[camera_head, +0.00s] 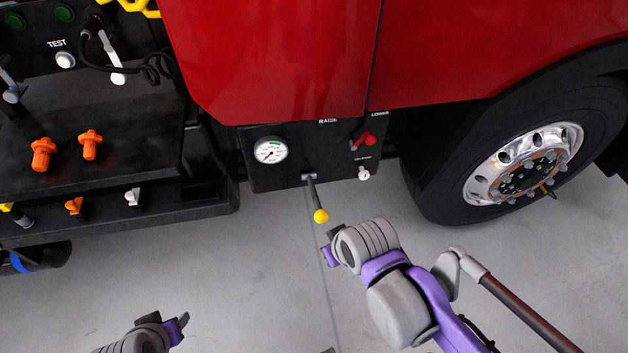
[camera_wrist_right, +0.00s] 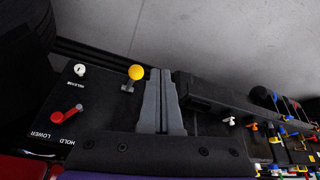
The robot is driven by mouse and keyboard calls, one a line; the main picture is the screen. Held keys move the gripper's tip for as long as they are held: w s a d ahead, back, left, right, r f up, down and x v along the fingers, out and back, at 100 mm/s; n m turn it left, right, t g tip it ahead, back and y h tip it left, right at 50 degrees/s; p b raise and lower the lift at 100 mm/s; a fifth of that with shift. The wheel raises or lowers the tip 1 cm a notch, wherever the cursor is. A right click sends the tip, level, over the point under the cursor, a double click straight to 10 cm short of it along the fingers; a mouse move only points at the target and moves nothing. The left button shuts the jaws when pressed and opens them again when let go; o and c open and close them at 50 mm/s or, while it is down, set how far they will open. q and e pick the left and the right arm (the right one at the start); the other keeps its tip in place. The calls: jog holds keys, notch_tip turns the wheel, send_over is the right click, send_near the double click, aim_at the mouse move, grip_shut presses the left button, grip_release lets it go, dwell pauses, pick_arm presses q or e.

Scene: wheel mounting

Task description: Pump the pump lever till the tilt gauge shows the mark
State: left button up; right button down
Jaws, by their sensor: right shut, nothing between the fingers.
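The pump lever (camera_head: 313,195) is a dark rod with a yellow ball knob (camera_head: 321,216), sticking out of the black pump panel (camera_head: 290,181) under the red truck body. The white round gauge (camera_head: 271,150) is on that panel; its needle is too small to read surely. My right gripper (camera_head: 331,243) is just below the knob in the head view, shut and empty. In the right wrist view its closed fingers (camera_wrist_right: 161,100) are beside the yellow knob (camera_wrist_right: 135,72), with no clear grasp on it. My left gripper (camera_head: 180,326) is low at the left, its opening unclear.
A red valve lever (camera_head: 363,140) and a white release knob (camera_head: 363,174) sit right of the pump lever. A truck wheel (camera_head: 520,160) stands at the right. A black bench with orange knobs (camera_head: 43,153) is at the left. The grey floor in front is clear.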

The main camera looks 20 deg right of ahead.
jog(key=w+d+r+n+g+b, duration=0.1)
jog(key=w+d+r+n+g, duration=0.25)
jog(key=w+n, duration=0.3)
jog(key=r+n+g+y+b, duration=0.1)
jog(key=r+n+y+b, duration=0.1)
jog(key=n, duration=0.5)
send_over(322, 212)
jog(key=d, duration=0.3)
jog(key=shift+d+f+n+g+y, duration=0.1)
jog(key=shift+d+n+g+y, duration=0.15)
jog(key=shift+d+n+y, duration=0.1)
jog(key=b+x, duration=0.1)
jog(key=x, duration=1.3)
jog(key=shift+d, duration=0.1)
